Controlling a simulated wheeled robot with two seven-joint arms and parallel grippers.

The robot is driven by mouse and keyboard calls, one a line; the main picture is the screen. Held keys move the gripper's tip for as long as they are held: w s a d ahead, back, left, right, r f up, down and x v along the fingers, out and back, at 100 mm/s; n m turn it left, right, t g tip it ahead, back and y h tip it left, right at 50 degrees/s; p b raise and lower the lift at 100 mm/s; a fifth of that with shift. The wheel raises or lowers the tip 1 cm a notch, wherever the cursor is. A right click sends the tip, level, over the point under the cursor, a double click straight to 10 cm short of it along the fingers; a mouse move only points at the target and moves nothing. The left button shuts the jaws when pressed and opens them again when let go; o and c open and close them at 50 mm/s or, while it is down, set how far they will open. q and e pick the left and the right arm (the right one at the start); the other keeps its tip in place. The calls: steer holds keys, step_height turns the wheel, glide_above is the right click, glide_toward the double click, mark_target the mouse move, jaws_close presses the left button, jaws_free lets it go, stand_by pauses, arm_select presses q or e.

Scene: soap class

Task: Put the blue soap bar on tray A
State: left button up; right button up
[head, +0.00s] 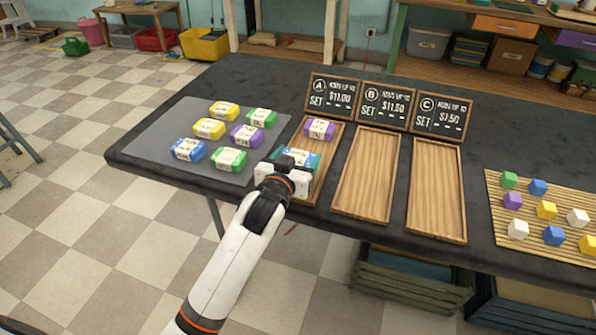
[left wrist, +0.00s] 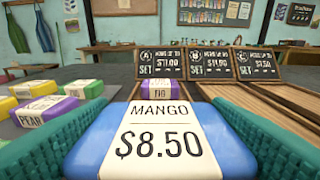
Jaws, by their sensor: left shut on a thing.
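My left gripper (head: 297,157) is shut on a blue soap bar (left wrist: 160,140) with a white label reading MANGO $8.50. The teal fingers flank the bar in the left wrist view. In the head view the gripper is over the near half of tray A (head: 328,151) and mostly hides the bar. I cannot tell whether the bar touches the tray. A purple soap bar (head: 319,129), labelled FIG in the left wrist view (left wrist: 158,88), lies at the tray's far end. Another blue soap bar (head: 189,150) lies on the grey mat. My right gripper is not in view.
The grey mat (head: 165,130) holds several yellow, green, purple and blue bars left of tray A. Empty tray B (head: 368,175) and tray C (head: 437,190) stand to the right. Price boards (head: 333,96) stand behind the trays. A slatted mat (head: 500,235) with coloured cubes lies far right.

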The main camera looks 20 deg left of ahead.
arm_select(q)
steer(key=shift+f+b, duration=0.4)
steer(key=shift+f, duration=1.45)
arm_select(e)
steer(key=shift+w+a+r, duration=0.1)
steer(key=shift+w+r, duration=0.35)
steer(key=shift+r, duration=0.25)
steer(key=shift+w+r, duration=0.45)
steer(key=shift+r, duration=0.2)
arm_select(q)
steer(key=shift+f, duration=0.1)
steer(key=o, duration=1)
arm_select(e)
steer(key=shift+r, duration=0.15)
arm_select(q)
steer(key=shift+s, duration=0.15)
steer(key=s, duration=0.4)
steer(key=s+r, duration=0.1)
steer(key=s, duration=0.2)
steer(key=s+r+p, duration=0.1)
steer(key=s, duration=0.3)
steer(key=shift+s+a, duration=0.2)
steer(key=shift+s, duration=0.1)
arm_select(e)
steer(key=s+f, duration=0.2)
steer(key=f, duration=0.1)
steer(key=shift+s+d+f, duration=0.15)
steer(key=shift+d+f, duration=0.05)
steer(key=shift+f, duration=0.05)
